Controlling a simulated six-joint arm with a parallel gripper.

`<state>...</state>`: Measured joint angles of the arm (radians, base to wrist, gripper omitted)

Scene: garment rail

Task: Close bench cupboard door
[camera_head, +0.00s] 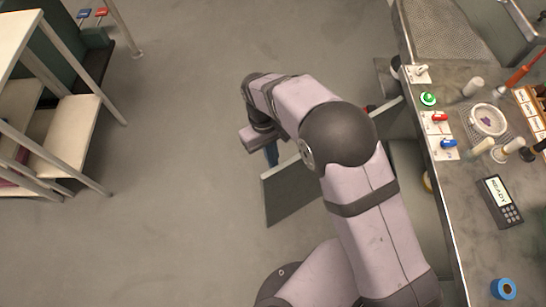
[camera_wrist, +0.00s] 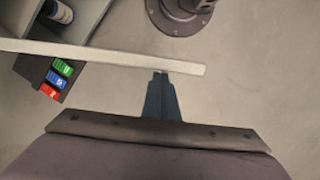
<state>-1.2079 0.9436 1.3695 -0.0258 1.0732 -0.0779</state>
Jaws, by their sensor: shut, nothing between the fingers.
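The bench cupboard door (camera_head: 290,195) stands open, jutting out from the bench front over the floor in the head view. My arm hides its middle part. In the wrist view the door shows as a pale bar seen edge-on (camera_wrist: 90,55), running from the left edge to right of centre. My gripper (camera_wrist: 160,76) is shut and empty, with dark blue fingers. Its tips are right at the door near its free end; I cannot tell whether they touch. In the head view the gripper (camera_head: 271,154) is partly hidden and lies just beyond the door's free end.
The bench top (camera_head: 470,225) on the right carries switches, a round dish and a keypad (camera_head: 500,200). A shelf rack (camera_head: 70,130) stands at the left. The floor between is clear. A dark block with green, blue and red parts (camera_wrist: 50,80) shows in the wrist view.

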